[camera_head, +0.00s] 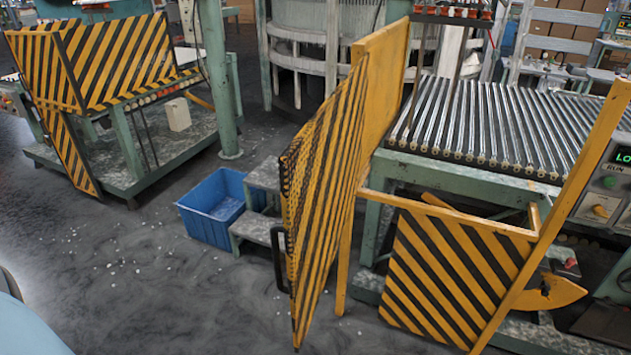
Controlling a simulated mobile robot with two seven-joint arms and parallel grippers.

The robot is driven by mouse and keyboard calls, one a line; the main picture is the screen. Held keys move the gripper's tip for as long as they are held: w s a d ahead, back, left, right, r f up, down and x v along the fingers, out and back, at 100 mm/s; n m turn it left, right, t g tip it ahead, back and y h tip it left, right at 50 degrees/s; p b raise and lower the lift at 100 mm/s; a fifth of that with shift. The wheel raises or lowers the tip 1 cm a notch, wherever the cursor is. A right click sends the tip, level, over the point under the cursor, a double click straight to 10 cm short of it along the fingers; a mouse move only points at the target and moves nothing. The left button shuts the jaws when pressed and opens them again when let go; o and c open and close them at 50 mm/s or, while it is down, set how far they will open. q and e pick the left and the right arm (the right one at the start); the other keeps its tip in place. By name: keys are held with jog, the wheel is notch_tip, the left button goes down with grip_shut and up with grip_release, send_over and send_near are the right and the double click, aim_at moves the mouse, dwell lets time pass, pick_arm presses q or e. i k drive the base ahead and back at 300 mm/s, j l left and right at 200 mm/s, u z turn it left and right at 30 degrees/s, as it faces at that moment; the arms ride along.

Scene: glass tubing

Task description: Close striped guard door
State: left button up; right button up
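The guard door (325,185) has yellow and black diagonal stripes. It stands open in the middle of the view, swung out toward me and seen at a steep angle. A dark handle (280,258) is on its near left edge. The door's far side meets a plain yellow panel (381,75) beside the roller conveyor. A lower fixed striped panel (455,275) and a slanted yellow post (560,215) are to the right, with an open gap above the panel. Neither of my grippers is in view.
A blue bin (212,208) and a grey step (255,228) stand on the floor left of the door. The roller conveyor (490,120) is behind the opening. Another striped guard (110,60) is at the upper left. The speckled floor at the lower left is mostly clear.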

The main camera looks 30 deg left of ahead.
aim_at(326, 251)
jog(key=j+z, duration=0.1)
jog(key=j, duration=1)
jog(key=i+j, duration=0.35)
jog(key=j, duration=0.3)
jog(key=i+j, duration=0.2)
jog(key=j+z, duration=0.3)
jog(key=k+j+z, duration=0.1)
jog(key=k, duration=0.4)
jog(key=k+j, duration=0.25)
jog(key=k, duration=0.2)
jog(key=k+u, duration=0.15)
jog(key=k, duration=0.2)
jog(key=i, duration=0.45)
